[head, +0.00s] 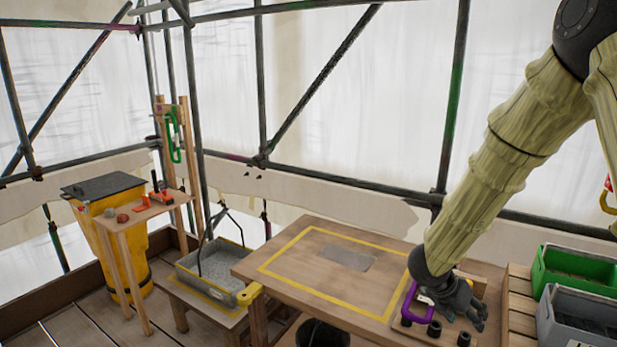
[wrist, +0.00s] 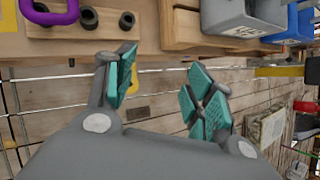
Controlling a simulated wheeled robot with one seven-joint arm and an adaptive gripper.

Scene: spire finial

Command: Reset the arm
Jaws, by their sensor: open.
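My gripper (head: 474,316) hangs from my arm at the lower right of the head view, low over the right end of the wooden workbench. In the wrist view, my gripper (wrist: 164,82) has its two teal-padded fingers spread apart with nothing between them. A purple loop (head: 408,301) is just left of the gripper in the head view. The purple loop also shows at the top left of the wrist view (wrist: 68,14). Whether the gripper touches the bench is hidden.
The workbench (head: 250,267) has a yellow outlined area with a grey patch. Black rings (head: 434,329) sit near the gripper. Green (head: 575,270) and grey (head: 580,318) bins stand at the right. A metal tray (head: 207,270) and yellow barrel (head: 122,255) are left. Scaffold poles run behind.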

